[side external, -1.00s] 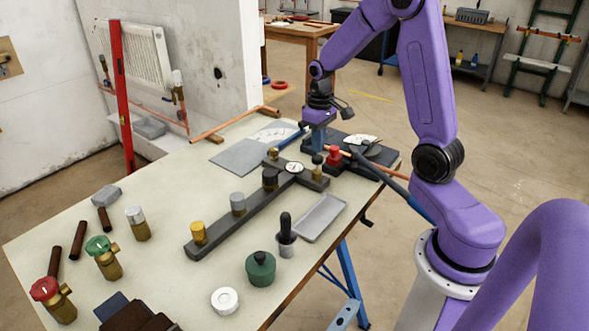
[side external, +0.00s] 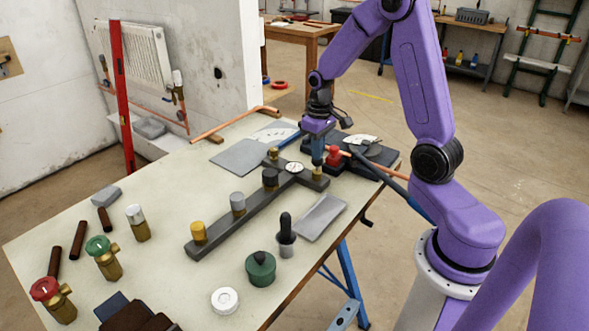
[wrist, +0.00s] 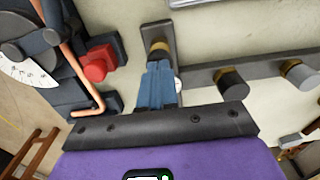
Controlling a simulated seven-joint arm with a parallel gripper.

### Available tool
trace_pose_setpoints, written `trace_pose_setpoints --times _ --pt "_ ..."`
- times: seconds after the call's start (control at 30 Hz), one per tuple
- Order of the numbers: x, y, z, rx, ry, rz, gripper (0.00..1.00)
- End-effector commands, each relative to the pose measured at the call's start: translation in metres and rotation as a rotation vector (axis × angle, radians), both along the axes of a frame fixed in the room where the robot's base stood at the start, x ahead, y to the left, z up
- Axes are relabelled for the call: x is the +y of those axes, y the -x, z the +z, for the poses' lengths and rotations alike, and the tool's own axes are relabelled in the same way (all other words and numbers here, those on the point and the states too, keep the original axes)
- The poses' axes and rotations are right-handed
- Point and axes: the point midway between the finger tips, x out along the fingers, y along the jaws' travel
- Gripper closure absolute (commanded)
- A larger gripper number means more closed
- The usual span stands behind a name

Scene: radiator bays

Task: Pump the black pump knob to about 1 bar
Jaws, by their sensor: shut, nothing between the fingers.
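A dark manifold bar (side external: 212,240) with a short cross arm lies on the table. A small round pressure gauge (side external: 294,168) sits where they cross; its needle is too small to read. On the cross arm's right end stands the slim pump knob, its brass base (side external: 317,171) showing in the side view and as a brass ring in the wrist view (wrist: 158,47). My blue fingers (wrist: 160,75) also partly cover the gauge.
Along the bar stand a dark knob (side external: 270,178), a grey knob (side external: 238,204) and a yellow knob (side external: 198,232). A red knob (side external: 333,156) and copper pipe sit close beside my gripper. A grey tray (side external: 325,212) lies in front. A grey sheet (side external: 238,158) lies behind.

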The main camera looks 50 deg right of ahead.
Motion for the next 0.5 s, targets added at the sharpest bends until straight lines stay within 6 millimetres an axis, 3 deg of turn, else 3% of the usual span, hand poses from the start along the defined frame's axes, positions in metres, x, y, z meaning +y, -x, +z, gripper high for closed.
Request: trace_pose_setpoints --times 0.5 --pt "0.0 0.001 -0.013 0.002 0.0 0.0 1.0"
